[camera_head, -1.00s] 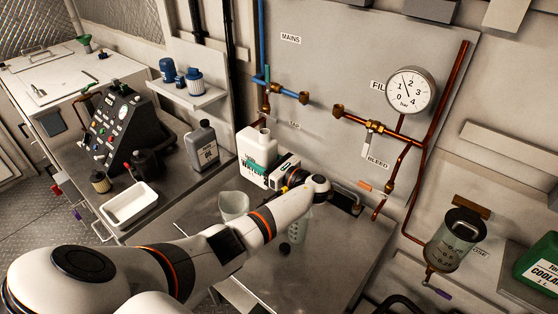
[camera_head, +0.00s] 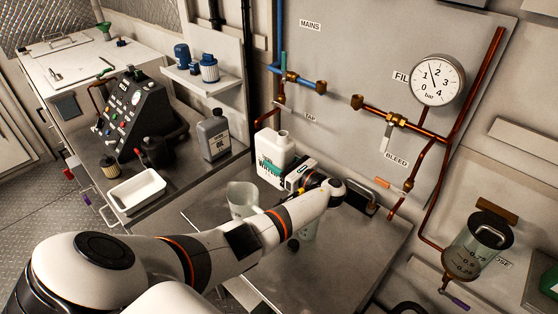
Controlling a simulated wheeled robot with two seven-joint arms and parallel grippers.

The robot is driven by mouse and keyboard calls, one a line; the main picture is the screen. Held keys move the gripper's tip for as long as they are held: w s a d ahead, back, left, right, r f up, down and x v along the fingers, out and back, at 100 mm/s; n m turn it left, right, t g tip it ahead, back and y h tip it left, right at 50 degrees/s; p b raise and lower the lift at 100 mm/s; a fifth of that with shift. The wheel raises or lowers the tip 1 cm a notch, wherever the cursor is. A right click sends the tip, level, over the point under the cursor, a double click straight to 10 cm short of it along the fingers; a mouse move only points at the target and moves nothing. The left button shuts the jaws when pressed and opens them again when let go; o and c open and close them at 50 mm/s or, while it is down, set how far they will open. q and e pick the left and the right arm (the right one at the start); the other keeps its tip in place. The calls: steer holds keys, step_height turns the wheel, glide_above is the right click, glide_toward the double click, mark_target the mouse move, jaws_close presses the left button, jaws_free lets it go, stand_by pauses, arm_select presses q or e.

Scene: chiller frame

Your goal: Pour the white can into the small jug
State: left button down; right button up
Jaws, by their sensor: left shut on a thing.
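The white can (camera_head: 268,152) with a dark and green label stands upright on the grey bench, its open neck at the top. My left gripper (camera_head: 298,178) is shut on the can at its right side; the wrist partly hides the grip and the fingertips. A translucent jug (camera_head: 241,196) stands just in front of the can, apart from my gripper. My right gripper is not in view.
A small dark cap (camera_head: 293,244) lies by my forearm. A grey oil bottle (camera_head: 214,136) and a white tray (camera_head: 136,192) stand on the left bench. Copper pipes and a gauge (camera_head: 437,80) are on the wall. The bench front (camera_head: 340,265) is clear.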

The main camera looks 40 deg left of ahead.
mark_target(290, 160)
arm_select(q)
steer(key=f+y+b, duration=0.1)
steer(key=b, duration=0.2)
steer(key=shift+w+r+y, duration=0.15)
steer(key=shift+r+y, duration=0.1)
steer(key=shift+y, duration=0.15)
steer(key=shift+r, duration=0.1)
steer(key=shift+d+r+y+p, duration=0.25)
steer(key=shift+r+y, duration=0.1)
steer(key=shift+r, duration=0.3)
steer(key=shift+d+r+y+p, duration=0.1)
steer(key=shift+d+r+y, duration=0.25)
steer(key=shift+r, duration=0.25)
steer(key=shift+d+r+y+p, duration=0.2)
steer(key=shift+r+y, duration=0.2)
steer(key=shift+r, duration=0.25)
steer(key=shift+r, duration=0.15)
